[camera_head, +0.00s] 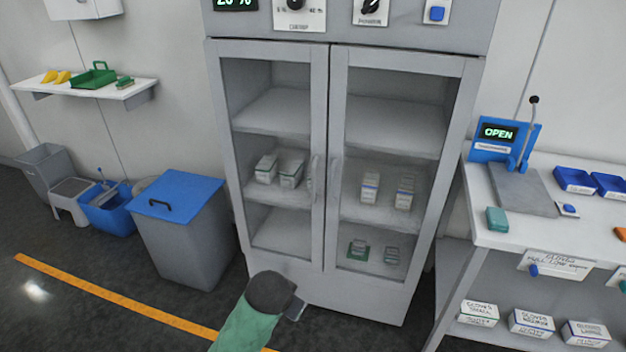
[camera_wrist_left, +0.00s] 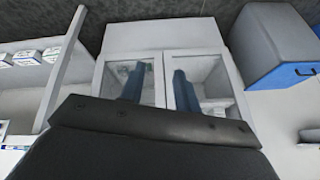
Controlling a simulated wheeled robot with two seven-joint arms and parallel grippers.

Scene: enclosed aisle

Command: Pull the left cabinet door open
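The grey cabinet (camera_head: 300,288) stands in the middle of the head view with two glass doors. The left cabinet door (camera_head: 222,130) is shut, with a vertical handle (camera_head: 317,180) on its right edge. The right door (camera_head: 463,130) is shut too, its handle (camera_head: 336,182) close beside the other. My left gripper (camera_head: 298,309) is low in front of the cabinet, below the handles and apart from them; the wrist partly hides it. In the left wrist view its two blue fingers (camera_wrist_left: 159,75) are apart with nothing between them, and the cabinet lies beyond. My right gripper is out of view.
A grey bin with a blue lid (camera_head: 178,193) stands left of the cabinet. A white workbench (camera_head: 500,240) with a blue device (camera_head: 492,150) stands close on the right. A wall shelf (camera_head: 135,90) hangs at the left. The floor around the orange line (camera_head: 110,297) is clear.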

